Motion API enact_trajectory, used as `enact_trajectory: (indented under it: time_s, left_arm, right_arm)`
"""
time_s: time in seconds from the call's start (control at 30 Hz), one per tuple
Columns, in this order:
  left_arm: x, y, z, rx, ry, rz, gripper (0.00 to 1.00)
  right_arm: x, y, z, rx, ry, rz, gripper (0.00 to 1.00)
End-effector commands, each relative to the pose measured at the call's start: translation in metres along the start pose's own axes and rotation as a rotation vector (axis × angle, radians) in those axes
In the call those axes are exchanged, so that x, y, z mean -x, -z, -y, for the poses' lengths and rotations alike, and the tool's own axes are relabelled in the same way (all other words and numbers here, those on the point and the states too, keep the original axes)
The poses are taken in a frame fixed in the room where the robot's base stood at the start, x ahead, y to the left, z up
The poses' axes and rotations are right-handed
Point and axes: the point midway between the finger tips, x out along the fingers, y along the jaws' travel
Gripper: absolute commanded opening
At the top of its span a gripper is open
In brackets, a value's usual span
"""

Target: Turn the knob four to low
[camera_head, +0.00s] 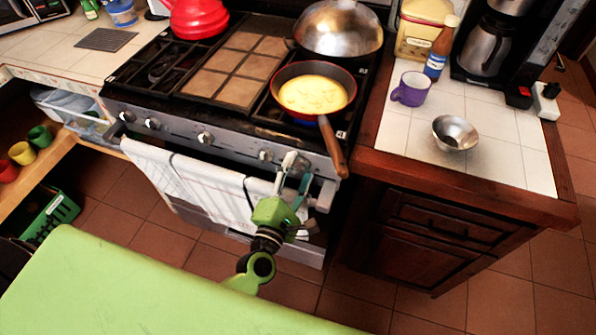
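The stove front panel (180,130) carries a row of silver knobs. Clear ones are a left knob (152,123), a middle knob (205,137) and one further right (265,155). My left gripper (297,168) is at the right part of this panel, just right of that last knob. Its two fingers stand apart and point up at the panel. They partly hide the panel there, and I cannot tell whether they touch a knob. I cannot read the knob settings. My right gripper is not in view.
A pan (313,92) with yellow food sits on the front right burner, its wooden handle (333,147) jutting over the panel edge near my gripper. White towels (185,180) hang on the oven rail. A purple mug (411,89) and metal bowl (455,133) stand on the right counter.

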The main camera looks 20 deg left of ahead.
Motion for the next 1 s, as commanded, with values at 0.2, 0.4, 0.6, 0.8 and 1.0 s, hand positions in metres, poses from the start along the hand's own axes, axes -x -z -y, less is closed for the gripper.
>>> enact_trajectory:
  time_s: [0.2, 0.4, 0.6, 0.8, 1.0]
  left_arm:
    - [0.0, 0.0, 0.0, -0.001, 0.001, 0.001, 0.48]
    - [0.013, 0.0, 0.001, -0.003, 0.004, 0.001, 0.48]
    - [0.052, 0.001, 0.002, -0.004, 0.006, 0.0, 0.48]
    - [0.093, 0.0, 0.001, -0.002, 0.005, 0.001, 0.48]
    - [0.116, 0.0, 0.001, -0.002, 0.002, 0.0, 0.48]
  right_arm:
    - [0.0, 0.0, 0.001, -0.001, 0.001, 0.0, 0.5]
    - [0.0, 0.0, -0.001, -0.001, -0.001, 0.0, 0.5]
    - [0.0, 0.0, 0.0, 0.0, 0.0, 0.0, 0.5]
    - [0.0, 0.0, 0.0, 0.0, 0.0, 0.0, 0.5]
    - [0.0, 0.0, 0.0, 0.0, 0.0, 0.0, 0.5]
